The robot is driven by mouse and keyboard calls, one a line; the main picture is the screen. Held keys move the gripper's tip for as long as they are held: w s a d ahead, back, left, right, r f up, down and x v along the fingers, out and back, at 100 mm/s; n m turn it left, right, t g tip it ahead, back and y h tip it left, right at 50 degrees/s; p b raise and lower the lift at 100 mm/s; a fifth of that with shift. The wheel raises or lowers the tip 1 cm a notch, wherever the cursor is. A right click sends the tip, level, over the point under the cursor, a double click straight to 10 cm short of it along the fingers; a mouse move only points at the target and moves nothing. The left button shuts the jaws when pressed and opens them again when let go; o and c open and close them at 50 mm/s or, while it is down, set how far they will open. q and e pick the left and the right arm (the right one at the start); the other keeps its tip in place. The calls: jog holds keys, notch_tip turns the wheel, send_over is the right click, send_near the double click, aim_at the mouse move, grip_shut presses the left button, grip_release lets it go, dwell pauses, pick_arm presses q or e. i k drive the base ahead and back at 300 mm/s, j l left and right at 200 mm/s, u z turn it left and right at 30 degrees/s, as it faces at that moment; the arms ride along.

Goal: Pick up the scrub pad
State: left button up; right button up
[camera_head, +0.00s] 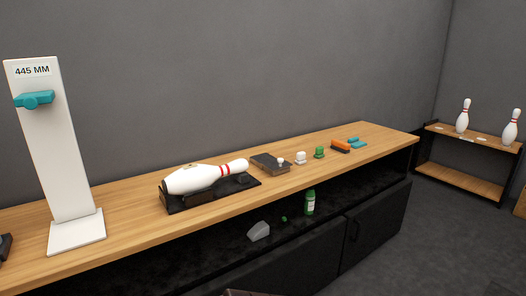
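A small orange block with a dark side (341,147) lies towards the right end of the long wooden counter. It may be the scrub pad, but it is too small to be sure. Two flat teal pieces (358,144) lie just behind and to the right of it, apparently on the counter. A small green item (319,152) stands to its left. Neither of my grippers can be made out in this view.
A bowling pin (205,177) lies in a black cradle (210,200) on the wooden counter (130,220). A white stand marked 445 MM (55,150) rises at left. A green bottle (309,203) and grey wedge (259,231) sit on the dark shelf below. Pins stand on the far-right rack (460,190).

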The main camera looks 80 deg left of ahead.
aim_at(320, 150)
jog(key=u, duration=2.65)
jog(key=i+l+u, duration=0.55)
jog(key=k+j, duration=0.1)
